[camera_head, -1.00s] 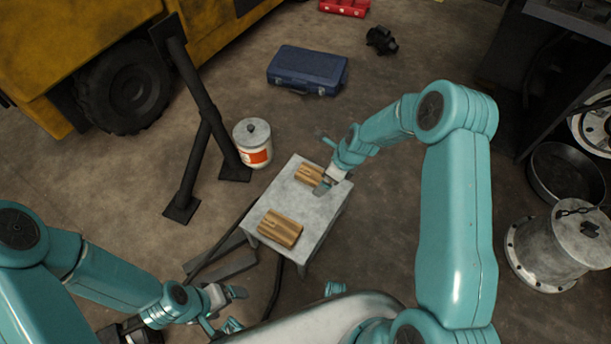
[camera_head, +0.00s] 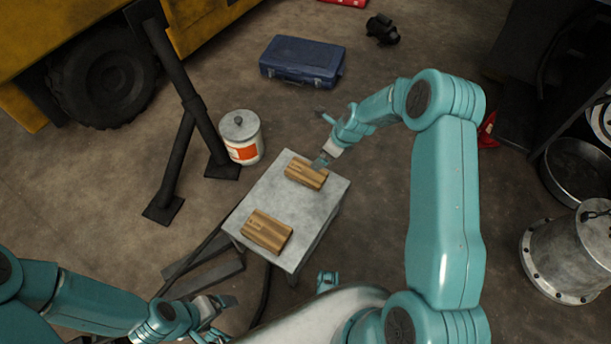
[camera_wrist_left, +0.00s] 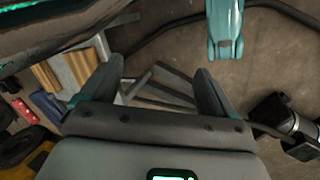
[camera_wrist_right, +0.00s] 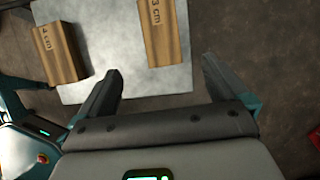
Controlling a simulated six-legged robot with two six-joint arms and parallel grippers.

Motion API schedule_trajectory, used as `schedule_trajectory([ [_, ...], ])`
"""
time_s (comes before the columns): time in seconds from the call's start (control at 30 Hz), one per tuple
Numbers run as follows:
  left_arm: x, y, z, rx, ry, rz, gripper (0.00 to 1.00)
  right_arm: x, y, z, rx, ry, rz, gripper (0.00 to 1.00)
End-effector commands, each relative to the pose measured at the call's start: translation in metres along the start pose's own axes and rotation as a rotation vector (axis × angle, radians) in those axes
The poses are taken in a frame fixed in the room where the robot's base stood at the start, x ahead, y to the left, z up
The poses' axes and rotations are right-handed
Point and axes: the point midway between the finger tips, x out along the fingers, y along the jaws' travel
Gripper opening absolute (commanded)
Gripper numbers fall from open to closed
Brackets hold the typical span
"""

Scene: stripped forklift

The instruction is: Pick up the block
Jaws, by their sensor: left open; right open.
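Two wooden blocks lie on a small grey table (camera_head: 310,222). The far block (camera_head: 306,173) reads "3 cm" in the right wrist view (camera_wrist_right: 164,32); the near block (camera_head: 267,232) reads "4 cm" there (camera_wrist_right: 58,52). My right gripper (camera_head: 322,139) is open and empty at the far right end of the 3 cm block. In the right wrist view that block's end lies just ahead of the space between the fingers; touching cannot be told. My left gripper (camera_wrist_left: 160,65) is open and empty, below and left of the table in the head view.
A white bucket with an orange label (camera_head: 242,138) stands behind the table, beside a black post frame (camera_head: 190,105). A blue case (camera_head: 302,60) lies farther back. A metal drum (camera_head: 568,255) stands at right. Dark flat bars (camera_head: 205,268) lie left of the table.

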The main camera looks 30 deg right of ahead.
Motion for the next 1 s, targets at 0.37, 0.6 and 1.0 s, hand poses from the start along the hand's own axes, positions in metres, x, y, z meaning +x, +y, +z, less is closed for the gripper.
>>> schedule_trajectory([
  [0.37,0.030,-0.013,-0.004,-0.010,0.010,-0.001,0.89,0.081,0.000,-0.004,0.000,0.002,0.003,1.00],
  [0.6,0.038,-0.019,-0.008,-0.019,0.020,-0.002,0.89,0.112,-0.002,-0.001,-0.002,0.001,0.002,1.00],
  [1.0,0.063,-0.032,-0.015,-0.037,0.037,-0.004,0.89,0.164,-0.003,-0.003,-0.002,0.002,0.003,1.00],
])
